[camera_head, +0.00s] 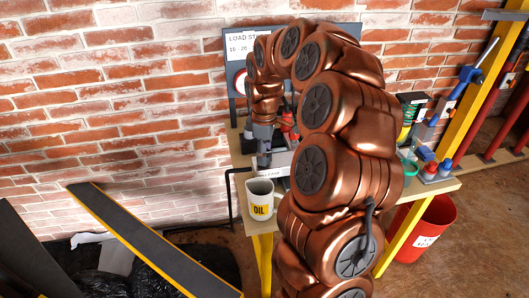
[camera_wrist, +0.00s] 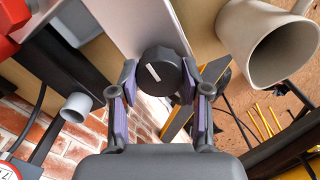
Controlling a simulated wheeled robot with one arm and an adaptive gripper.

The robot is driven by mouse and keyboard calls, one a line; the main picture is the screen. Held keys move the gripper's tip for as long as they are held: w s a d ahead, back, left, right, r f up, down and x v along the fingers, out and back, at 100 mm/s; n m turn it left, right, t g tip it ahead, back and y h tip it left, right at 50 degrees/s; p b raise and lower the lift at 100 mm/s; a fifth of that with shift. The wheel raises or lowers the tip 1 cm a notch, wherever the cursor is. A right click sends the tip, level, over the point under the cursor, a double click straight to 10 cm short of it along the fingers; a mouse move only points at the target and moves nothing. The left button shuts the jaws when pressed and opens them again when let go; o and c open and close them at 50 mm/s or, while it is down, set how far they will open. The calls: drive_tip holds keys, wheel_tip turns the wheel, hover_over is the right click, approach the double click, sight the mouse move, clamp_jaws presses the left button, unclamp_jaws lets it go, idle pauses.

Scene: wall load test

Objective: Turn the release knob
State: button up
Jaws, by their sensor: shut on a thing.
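The release knob (camera_wrist: 160,72) is black and round with a white pointer line, and shows in the wrist view on the edge of a pale grey panel (camera_wrist: 130,22). My gripper (camera_wrist: 160,84) has its purple-padded fingers on both sides of the knob and is shut on it. The white line on the knob runs slightly tilted in the wrist view. In the head view my gripper (camera_head: 263,158) is at the front of a pale box on the bench, and the knob cannot be made out there.
A pale mug (camera_head: 260,199) marked "OIL" stands close to my gripper at the bench's front edge. It also shows in the wrist view (camera_wrist: 268,42). A load sign (camera_head: 237,48) stands behind. A red bucket (camera_head: 427,228) is on the floor at right. A brick wall is behind.

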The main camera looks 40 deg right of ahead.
drive_tip(key=o, duration=1.1)
drive_tip(key=shift+o, duration=0.2)
drive_tip(key=shift+r, duration=0.1)
wheel_tip(320, 180, up, 12)
drive_tip(key=shift+s, duration=0.1)
